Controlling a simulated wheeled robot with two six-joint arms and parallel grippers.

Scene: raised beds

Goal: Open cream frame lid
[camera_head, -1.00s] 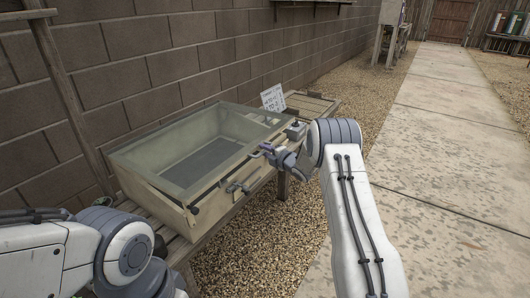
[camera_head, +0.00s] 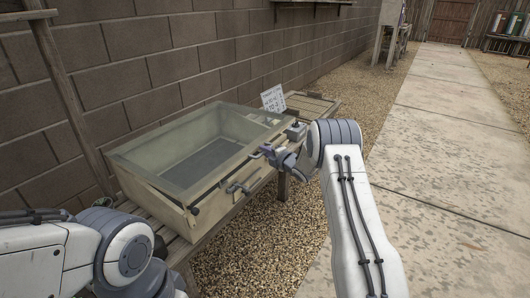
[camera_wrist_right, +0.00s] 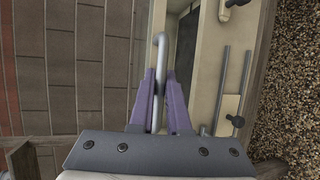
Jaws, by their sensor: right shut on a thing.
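The cream cold frame (camera_head: 220,199) stands on a slatted bench with its glazed lid (camera_head: 150,158) over it. A thin dark gap shows under the lid's front-left edge. My right gripper (camera_head: 268,150) is at the lid's front edge, toward its right part. How the handle joins the lid is hidden. My left arm is at the lower left, and its gripper does not show.
A small white sign (camera_head: 273,98) stands behind the frame's right end. Black latch-like fittings (camera_head: 238,188) are on the front wall. A block wall (camera_head: 180,55) rises close behind the frame. Gravel (camera_head: 255,245) and a paved path (camera_head: 440,150) lie open to the right.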

